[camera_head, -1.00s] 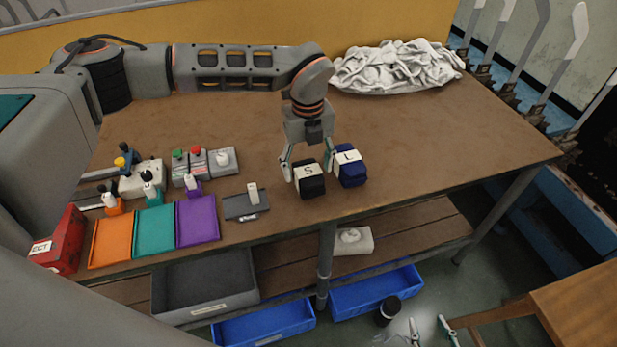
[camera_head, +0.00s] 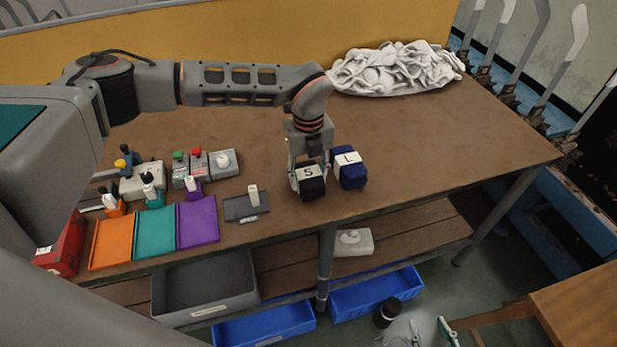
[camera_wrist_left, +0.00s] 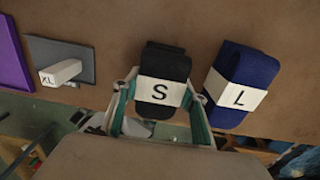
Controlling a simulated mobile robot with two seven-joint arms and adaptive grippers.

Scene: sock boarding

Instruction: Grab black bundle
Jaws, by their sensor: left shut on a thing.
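The black bundle (camera_head: 312,187) has a white band marked S and rests on the brown table near its front edge. My left gripper (camera_head: 309,176) reaches down over it and is shut on it, one finger on each side. In the left wrist view the black bundle (camera_wrist_left: 161,85) sits between the two teal-padded fingers of the gripper (camera_wrist_left: 160,100). A blue bundle (camera_head: 350,170) with a band marked L stands just to the right, close to the right finger. My right gripper (camera_head: 430,335) shows at the bottom edge, open and empty, away from the table.
Orange, teal (camera_head: 155,232) and purple (camera_head: 197,222) trays lie to the left, with a grey plate (camera_head: 246,206) beside them. A white cloth heap (camera_head: 397,68) lies at the back. The table's right part is clear. Blue bins (camera_head: 375,292) stand below.

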